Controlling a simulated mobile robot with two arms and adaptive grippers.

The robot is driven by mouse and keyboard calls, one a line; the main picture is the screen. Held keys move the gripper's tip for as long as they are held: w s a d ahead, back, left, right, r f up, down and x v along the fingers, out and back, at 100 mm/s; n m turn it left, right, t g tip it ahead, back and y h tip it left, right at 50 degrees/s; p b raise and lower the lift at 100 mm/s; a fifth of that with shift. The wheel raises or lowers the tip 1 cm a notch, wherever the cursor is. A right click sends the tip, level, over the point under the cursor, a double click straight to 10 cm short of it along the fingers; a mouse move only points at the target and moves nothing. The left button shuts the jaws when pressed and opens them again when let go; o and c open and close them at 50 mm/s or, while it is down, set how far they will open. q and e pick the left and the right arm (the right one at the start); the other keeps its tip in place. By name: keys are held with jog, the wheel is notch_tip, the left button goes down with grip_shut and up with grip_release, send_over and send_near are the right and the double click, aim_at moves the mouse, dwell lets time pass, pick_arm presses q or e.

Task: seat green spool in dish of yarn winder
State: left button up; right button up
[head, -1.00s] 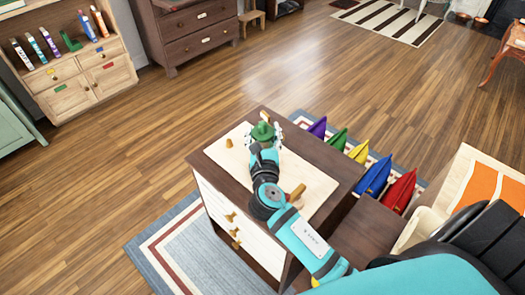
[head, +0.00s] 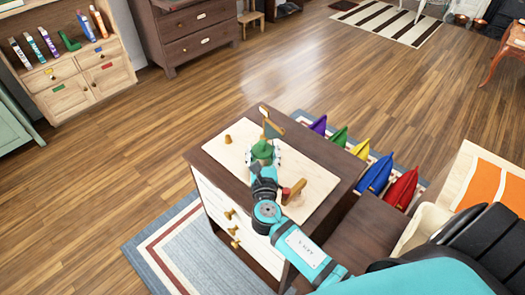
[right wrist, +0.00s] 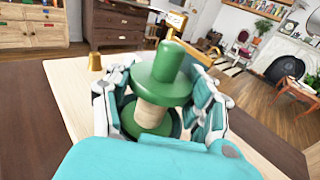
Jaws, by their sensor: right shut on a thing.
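My right gripper (head: 263,157) is shut on the green spool (head: 262,149), above the pale board of the yarn winder (head: 228,164). In the right wrist view the spool (right wrist: 160,82) stands between the fingers (right wrist: 160,108), slightly tilted, with green flanges and a pale wooden core. A brass-coloured arm on a post (head: 272,124) rises just behind the spool. A wooden crank handle (head: 295,188) with a red part lies to the right of my wrist. I cannot make out the dish; the spool and gripper may hide it. My left gripper is not in view.
The board lies on a dark-topped cabinet (head: 330,160) with white drawers. A small brass cone (head: 227,139) stands at the board's left. Several coloured cloth-like shapes (head: 375,175) stand beyond the cabinet's right edge. The board's near left part is bare.

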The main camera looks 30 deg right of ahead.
aim_at(263, 158)
jog(key=o, duration=1.2)
jog(key=shift+r, duration=0.2)
jog(key=v, duration=0.7)
jog(key=shift+s+a+f, duration=0.1)
jog(key=shift+s+a, duration=0.05)
jog(key=shift+s, duration=0.05)
